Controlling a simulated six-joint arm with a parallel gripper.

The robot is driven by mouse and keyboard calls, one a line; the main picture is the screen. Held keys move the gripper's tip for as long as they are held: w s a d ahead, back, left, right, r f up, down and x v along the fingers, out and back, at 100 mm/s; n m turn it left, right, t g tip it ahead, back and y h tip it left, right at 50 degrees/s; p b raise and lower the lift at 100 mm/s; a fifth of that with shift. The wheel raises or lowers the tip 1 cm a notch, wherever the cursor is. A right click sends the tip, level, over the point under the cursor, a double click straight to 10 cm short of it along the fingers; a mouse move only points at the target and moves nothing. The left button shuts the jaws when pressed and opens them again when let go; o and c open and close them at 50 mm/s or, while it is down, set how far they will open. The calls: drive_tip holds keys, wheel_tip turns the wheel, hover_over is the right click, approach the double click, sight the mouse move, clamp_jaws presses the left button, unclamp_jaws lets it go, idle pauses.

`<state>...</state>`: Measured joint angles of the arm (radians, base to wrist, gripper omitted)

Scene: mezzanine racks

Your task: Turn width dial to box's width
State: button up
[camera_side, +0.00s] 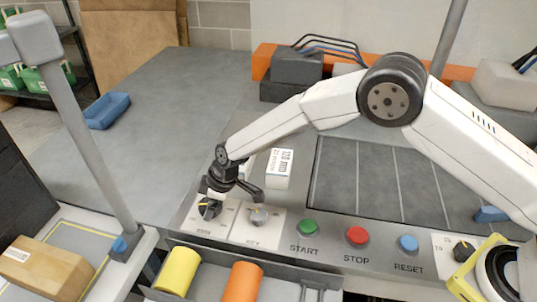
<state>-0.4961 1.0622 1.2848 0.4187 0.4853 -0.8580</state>
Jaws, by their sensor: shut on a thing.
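My gripper (211,196) points down at the left end of the control panel. It is shut on the black dial (209,210), which has a yellow pointer line and sits on a white plate. The lettering under this dial is too small to read surely, and the gripper hides part of the dial and its scale. A brown cardboard box (38,270) with a white label lies at the lower left inside a yellow outline. Its label is too small to read.
A grey key switch (258,216) sits right of the dial, then green START (308,227), red STOP (357,236) and blue RESET (408,243) buttons. Another black dial (462,250) is far right. A white labelled block (279,168) stands behind the gripper. Yellow (179,270) and orange (242,283) rolls lie in front.

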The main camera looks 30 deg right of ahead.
drive_tip(key=shift+w+n+g, duration=0.1)
drive_tip(key=shift+n+g, duration=0.2)
drive_tip(key=shift+n, duration=0.6)
drive_tip(key=o, duration=1)
drive_tip(key=v, duration=0.7)
drive_tip(key=shift+d+r, duration=0.3)
drive_tip(key=shift+r, duration=0.05)
